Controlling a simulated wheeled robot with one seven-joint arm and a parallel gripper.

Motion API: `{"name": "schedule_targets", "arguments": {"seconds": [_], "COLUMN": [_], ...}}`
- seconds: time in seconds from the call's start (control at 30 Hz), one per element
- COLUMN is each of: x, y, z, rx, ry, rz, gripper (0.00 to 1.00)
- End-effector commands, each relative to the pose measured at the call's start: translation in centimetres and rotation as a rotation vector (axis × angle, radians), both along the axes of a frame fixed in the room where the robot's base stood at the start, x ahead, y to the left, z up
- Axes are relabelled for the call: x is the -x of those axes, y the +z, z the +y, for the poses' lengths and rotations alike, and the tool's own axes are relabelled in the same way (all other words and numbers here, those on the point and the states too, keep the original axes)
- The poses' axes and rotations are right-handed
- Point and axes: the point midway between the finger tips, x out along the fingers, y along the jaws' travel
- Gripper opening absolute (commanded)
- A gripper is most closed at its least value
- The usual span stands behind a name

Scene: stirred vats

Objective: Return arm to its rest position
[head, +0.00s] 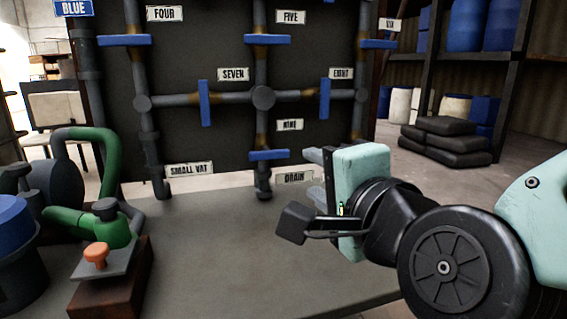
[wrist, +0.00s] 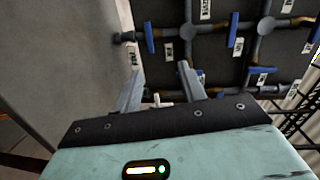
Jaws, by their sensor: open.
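My gripper (head: 316,172) is at the right of the head view, in front of the pipe panel (head: 195,125) and above the grey bench top (head: 215,245). Its fingers point left toward the panel. In the wrist view my gripper (wrist: 158,88) shows two grey fingers spread apart with nothing between them. The gripper is open and touches nothing that I can see. My arm runs from it to the right edge of the head view.
The panel carries pipes with blue valve handles (head: 268,155) and labels such as DRAIN (head: 294,177). Stacked black sacks (head: 448,140) lie at back right.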

Motion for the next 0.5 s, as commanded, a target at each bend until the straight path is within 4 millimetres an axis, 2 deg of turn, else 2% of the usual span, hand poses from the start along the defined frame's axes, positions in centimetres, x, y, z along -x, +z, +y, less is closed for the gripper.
{"name": "schedule_targets", "arguments": {"seconds": [0.27, 0.37, 0.5], "x": [1.0, 1.8, 3.7], "y": [-5.4, -8.1, -13.2], "z": [1.5, 1.9, 2.0], "rx": [0.243, 0.368, 0.608], "ry": [0.161, 0.249, 0.431], "rz": [0.088, 0.129, 0.197], "gripper": [0.41, 0.41, 0.41]}}
